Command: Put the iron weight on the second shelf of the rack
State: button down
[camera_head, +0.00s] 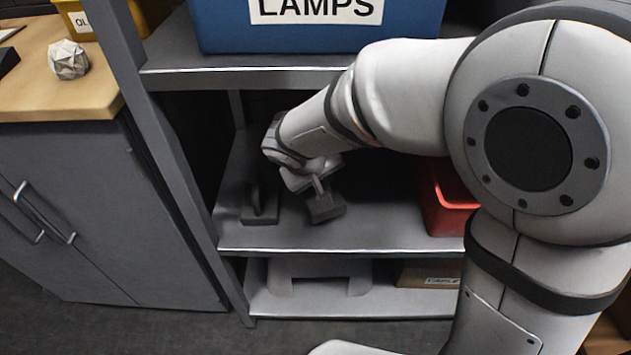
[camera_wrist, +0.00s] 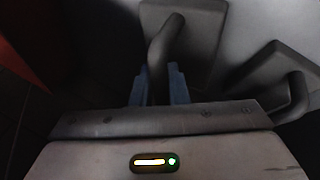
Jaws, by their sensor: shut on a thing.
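A dark iron weight (camera_head: 326,208), a flat block with a bent handle, is under my gripper (camera_head: 316,182) at the middle shelf of the rack (camera_head: 375,235). In the wrist view the blue-grey fingers (camera_wrist: 158,88) are shut around the handle of this weight (camera_wrist: 185,22). The weight looks slightly turned; I cannot tell if its base touches the shelf. A second similar dark weight (camera_head: 261,207) stands on the same shelf to the left; it also shows at the right of the wrist view (camera_wrist: 275,75).
A red bin (camera_head: 447,205) stands on the middle shelf to the right, partly behind my arm. A blue LAMPS bin (camera_head: 320,30) is on the shelf above. A cardboard box (camera_head: 428,275) is on the lowest shelf. A grey cabinet (camera_head: 75,200) stands left.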

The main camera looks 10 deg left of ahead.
jog(key=shift+a+f+b, duration=0.1)
jog(key=shift+f+b, duration=0.6)
jog(key=shift+f, duration=0.8)
jog(key=shift+f, duration=0.1)
jog(key=c, duration=1.8)
grip_release()
jog(key=shift+f, duration=0.15)
jog(key=o, duration=0.4)
jog(key=shift+s, duration=0.1)
jog(key=shift+r, duration=0.4)
jog(key=p+v, duration=0.2)
jog(key=v, duration=0.5)
jog(key=shift+p, duration=0.3)
jog(key=shift+s, duration=0.1)
